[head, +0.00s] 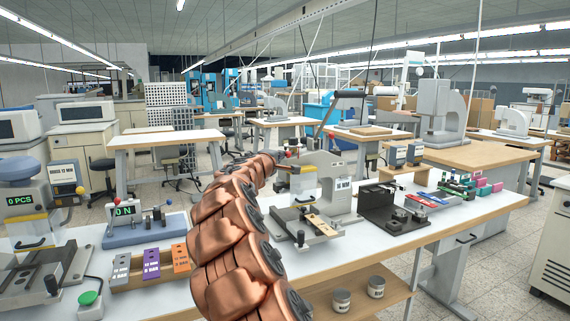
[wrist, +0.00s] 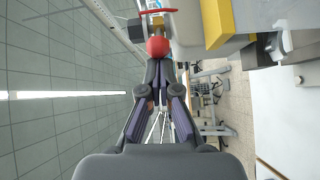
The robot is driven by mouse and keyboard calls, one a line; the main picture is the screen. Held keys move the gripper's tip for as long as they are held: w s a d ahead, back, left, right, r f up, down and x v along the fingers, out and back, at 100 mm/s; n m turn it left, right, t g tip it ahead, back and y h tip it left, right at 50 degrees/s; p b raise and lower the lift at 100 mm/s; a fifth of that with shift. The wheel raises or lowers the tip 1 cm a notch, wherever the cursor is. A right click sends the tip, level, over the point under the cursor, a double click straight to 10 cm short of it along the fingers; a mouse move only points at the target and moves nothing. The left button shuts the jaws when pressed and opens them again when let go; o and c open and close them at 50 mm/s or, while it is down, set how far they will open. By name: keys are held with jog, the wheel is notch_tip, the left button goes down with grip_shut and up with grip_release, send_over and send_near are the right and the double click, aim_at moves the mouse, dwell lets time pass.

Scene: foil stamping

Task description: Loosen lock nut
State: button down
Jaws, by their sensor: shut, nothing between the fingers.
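The foil stamping press (head: 320,182) stands on the white bench in the head view, with a raised black-gripped lever (head: 349,93). My copper arm reaches to its left side, and my gripper (head: 277,166) is small and partly hidden there. In the wrist view my gripper (wrist: 161,66) is shut and empty. A red ball knob (wrist: 158,46) is right at its fingertips; I cannot tell whether they touch. Just beyond it are a brass-coloured piece (wrist: 158,23), a grey block (wrist: 136,32) and a thin red rim (wrist: 152,11). I cannot tell for certain which part is the lock nut.
A yellow part (wrist: 219,24) of the press is close on the right in the wrist view. A digital gauge stand (head: 145,222) and coloured blocks (head: 152,263) are left of my arm. A black fixture (head: 393,207) is right of the press.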

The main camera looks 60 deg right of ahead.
dwell(0.4)
jog(key=w+a+b, duration=0.1)
jog(key=a, duration=1)
jog(key=shift+w+a+r, duration=0.3)
jog(key=shift+a, duration=0.05)
dwell(0.3)
